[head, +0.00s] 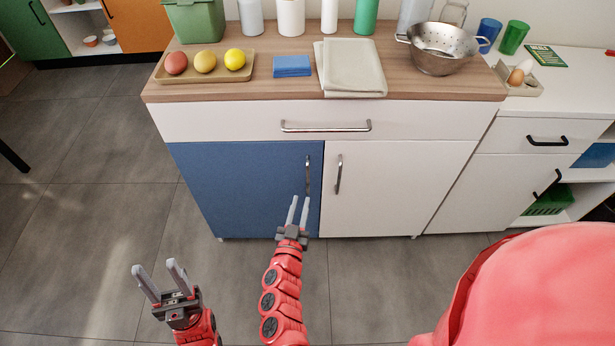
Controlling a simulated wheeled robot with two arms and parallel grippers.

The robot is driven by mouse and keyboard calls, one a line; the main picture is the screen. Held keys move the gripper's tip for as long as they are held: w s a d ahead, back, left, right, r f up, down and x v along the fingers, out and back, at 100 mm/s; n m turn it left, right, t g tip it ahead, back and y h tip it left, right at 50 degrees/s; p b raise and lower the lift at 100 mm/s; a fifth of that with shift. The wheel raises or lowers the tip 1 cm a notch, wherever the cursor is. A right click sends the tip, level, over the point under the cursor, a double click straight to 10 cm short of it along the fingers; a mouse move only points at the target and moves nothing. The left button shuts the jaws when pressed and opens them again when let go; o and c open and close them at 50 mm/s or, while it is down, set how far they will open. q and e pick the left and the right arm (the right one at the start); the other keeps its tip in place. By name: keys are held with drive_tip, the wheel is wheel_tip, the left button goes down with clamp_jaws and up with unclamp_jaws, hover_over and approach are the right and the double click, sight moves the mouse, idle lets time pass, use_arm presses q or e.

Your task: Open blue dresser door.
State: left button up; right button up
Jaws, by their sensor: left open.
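The blue dresser door (235,185) is the left door of the dresser and looks closed. Its vertical metal handle (307,175) is near the door's right edge. My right gripper (299,198) is open, with a narrow gap between its fingers. It is just below the handle in the picture, pointing toward the door, and holds nothing; I cannot tell the depth between them. My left gripper (157,266) is open and empty over the floor, lower left of the blue door and well apart from it.
A white door (400,185) with its own handle adjoins the blue door. A drawer (215,121) runs above both. The wooden top carries a fruit tray (238,73), cloths (352,68) and a colander (440,47). Grey floor (80,220) is clear at left.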

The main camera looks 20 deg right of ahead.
sight(307, 176)
drive_tip(key=b+x, duration=0.1)
drive_tip(key=x, duration=1)
clamp_jaws()
idle(1.1)
